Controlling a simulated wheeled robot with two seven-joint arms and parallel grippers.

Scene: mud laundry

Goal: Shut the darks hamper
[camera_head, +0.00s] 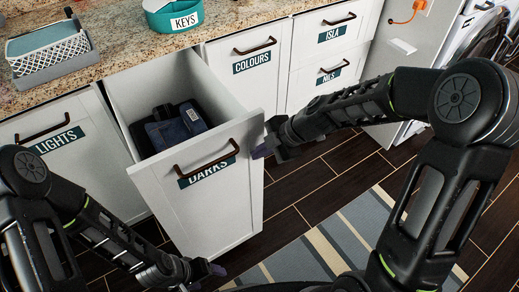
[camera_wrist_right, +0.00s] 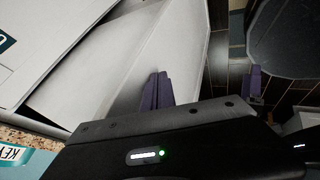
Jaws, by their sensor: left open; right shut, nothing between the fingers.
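The darks hamper (camera_head: 203,190) is a white pull-out drawer with a dark bar handle (camera_head: 208,160) and a "DARKS" label. It stands well out from the cabinet, its top open, with dark clothes (camera_head: 178,127) inside. My right gripper (camera_head: 262,152) is shut and empty at the right edge of the hamper's front; I cannot tell whether it touches. Its purple fingertips (camera_wrist_right: 156,92) lie together against the white panel in the right wrist view. My left gripper (camera_head: 207,276) is open and empty, low in front of the hamper, near its bottom edge.
The lights hamper (camera_head: 62,150) on the left and the colours hamper (camera_head: 250,75) on the right are closed. A granite counter (camera_head: 125,50) above holds a basket (camera_head: 50,55) and a keys bowl (camera_head: 174,16). A striped rug (camera_head: 335,240) lies on the dark floor.

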